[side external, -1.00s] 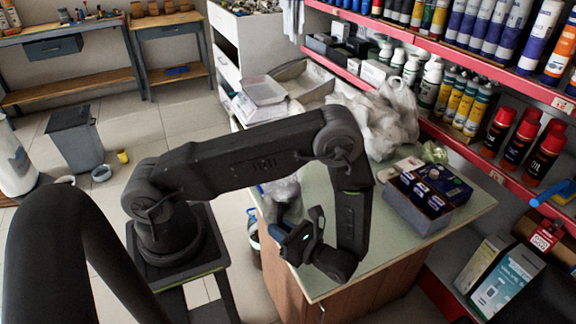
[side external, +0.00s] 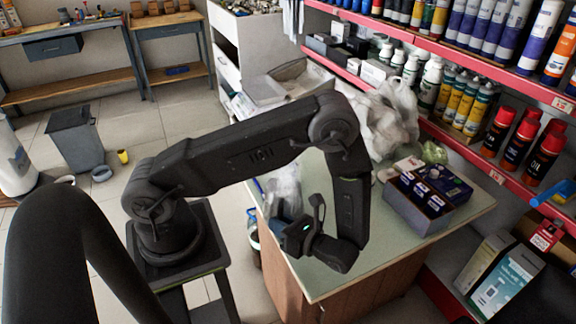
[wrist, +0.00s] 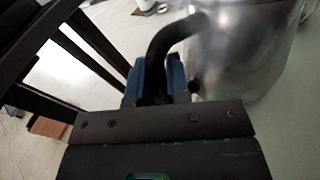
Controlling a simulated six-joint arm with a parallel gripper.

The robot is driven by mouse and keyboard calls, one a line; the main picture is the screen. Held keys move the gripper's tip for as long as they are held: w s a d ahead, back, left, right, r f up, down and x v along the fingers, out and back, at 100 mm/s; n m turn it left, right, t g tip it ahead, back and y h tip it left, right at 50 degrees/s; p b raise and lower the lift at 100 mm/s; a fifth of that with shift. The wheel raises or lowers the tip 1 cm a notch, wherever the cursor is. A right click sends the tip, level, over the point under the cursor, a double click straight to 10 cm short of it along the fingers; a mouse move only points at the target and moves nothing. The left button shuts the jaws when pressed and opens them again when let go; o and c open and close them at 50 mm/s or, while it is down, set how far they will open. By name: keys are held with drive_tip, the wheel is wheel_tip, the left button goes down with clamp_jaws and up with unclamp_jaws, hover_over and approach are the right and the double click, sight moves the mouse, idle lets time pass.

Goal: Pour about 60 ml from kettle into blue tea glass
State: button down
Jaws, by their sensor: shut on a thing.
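The kettle (wrist: 240,50) is shiny silver metal with a dark curved handle (wrist: 172,36). In the wrist view it fills the upper right, and its top is cut off by the frame. My gripper (wrist: 157,82) has its blue fingers shut on the handle, with the kettle body to the right of them. In the side view the kettle (side external: 286,186) shows as a pale silvery shape just beyond my gripper (side external: 284,222), partly hidden by my arm. I cannot tell its tilt or its height above the counter. I cannot make out the blue tea glass in either view.
The pale green counter (side external: 400,252) has free room at its front and right. A box of dark blue packs (side external: 425,200) stands to the right. Plastic bags (side external: 385,120) lie behind. Red shelves (side external: 455,65) with bottles run along the back right.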

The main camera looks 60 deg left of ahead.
sight(283, 186)
drive_tip(key=w+a+r+m+h, duration=0.1)
drive_tip(key=a+r, duration=0.1)
drive_tip(key=r, duration=0.1)
drive_tip(key=w+a+r+m+h, duration=0.1)
drive_tip(key=a+r+m+h, duration=0.1)
drive_tip(key=r, duration=0.1)
drive_tip(key=w+a+r+m+h, duration=0.1)
drive_tip(key=w+a+r+m, duration=0.1)
drive_tip(key=r, duration=0.1)
drive_tip(key=shift+a, duration=0.4)
drive_tip(key=shift+w+a+r+m+g+h, duration=0.15)
drive_tip(key=shift+a+r+m+h, duration=0.1)
drive_tip(key=shift+a+r+h, duration=0.15)
drive_tip(key=shift+w+a+r+m+g+h, duration=0.15)
drive_tip(key=shift+r+m+h, duration=0.15)
drive_tip(key=shift+r, duration=0.15)
drive_tip(key=shift+w+a+r, duration=0.15)
drive_tip(key=shift+a+r, duration=0.1)
drive_tip(key=shift+r, duration=0.05)
drive_tip(key=shift+w+a+r+m+h, duration=0.1)
drive_tip(key=shift+a+r+m+h, duration=0.1)
drive_tip(key=shift+m+h, duration=0.1)
drive_tip(key=shift+w+a+r, duration=0.15)
drive_tip(key=shift+a+r, duration=0.1)
drive_tip(key=shift+r, duration=0.1)
drive_tip(key=shift+w+a+r+m+h, duration=0.25)
drive_tip(key=shift+a+r+m+h, duration=0.1)
drive_tip(key=shift+a+h, duration=0.05)
